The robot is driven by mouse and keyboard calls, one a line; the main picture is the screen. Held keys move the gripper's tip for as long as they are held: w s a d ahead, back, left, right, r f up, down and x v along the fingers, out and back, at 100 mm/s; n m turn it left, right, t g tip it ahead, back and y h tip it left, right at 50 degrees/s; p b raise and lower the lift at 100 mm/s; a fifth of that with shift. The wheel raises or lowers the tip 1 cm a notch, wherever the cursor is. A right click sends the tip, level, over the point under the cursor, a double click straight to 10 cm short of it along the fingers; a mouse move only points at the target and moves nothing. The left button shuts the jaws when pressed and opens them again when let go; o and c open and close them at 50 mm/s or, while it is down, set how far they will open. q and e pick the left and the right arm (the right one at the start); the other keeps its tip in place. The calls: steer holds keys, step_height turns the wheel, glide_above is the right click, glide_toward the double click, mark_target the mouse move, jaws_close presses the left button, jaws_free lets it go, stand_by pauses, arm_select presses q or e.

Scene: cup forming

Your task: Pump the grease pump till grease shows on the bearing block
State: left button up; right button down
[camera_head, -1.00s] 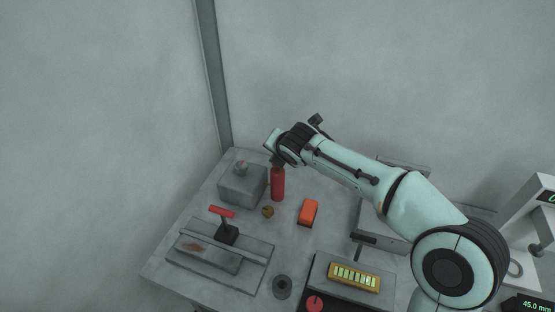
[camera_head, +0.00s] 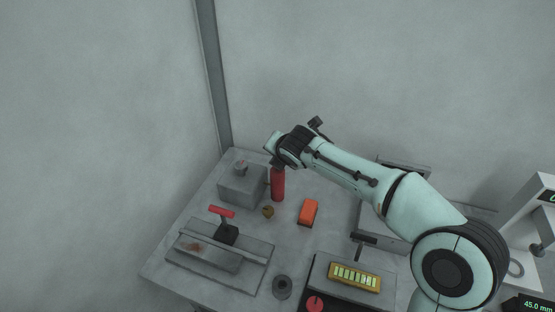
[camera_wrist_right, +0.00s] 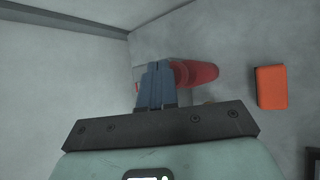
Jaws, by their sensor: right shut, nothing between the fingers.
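The red upright cylinder (camera_head: 278,185), which looks like the grease pump, stands on the table beside a grey block (camera_head: 242,184) with a small round part on top, which looks like the bearing block. My right gripper (camera_head: 277,163) is at the top of the red cylinder; whether it touches is hard to tell. In the right wrist view its fingers (camera_wrist_right: 157,72) are shut with nothing between them, and the red cylinder (camera_wrist_right: 195,73) shows just beside and behind them. The block is mostly hidden in that view. I cannot make out grease on the block. My left gripper is not in view.
An orange box (camera_head: 308,212) and a small brass-coloured piece (camera_head: 267,211) lie near the cylinder. A yellow display (camera_head: 355,278) and a dark ring (camera_head: 282,286) are in front.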

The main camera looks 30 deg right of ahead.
steer(key=shift+f+b, duration=0.9)
steer(key=shift+f, duration=0.4)
stand_by(0.9)
steer(key=shift+r+p, duration=1.65)
steer(key=shift+p, duration=0.1)
steer(key=shift+r+p, duration=0.45)
steer(key=shift+r, duration=0.05)
step_height(320, 180, up, 4)
steer(key=p, duration=0.4)
steer(key=shift+r, duration=0.15)
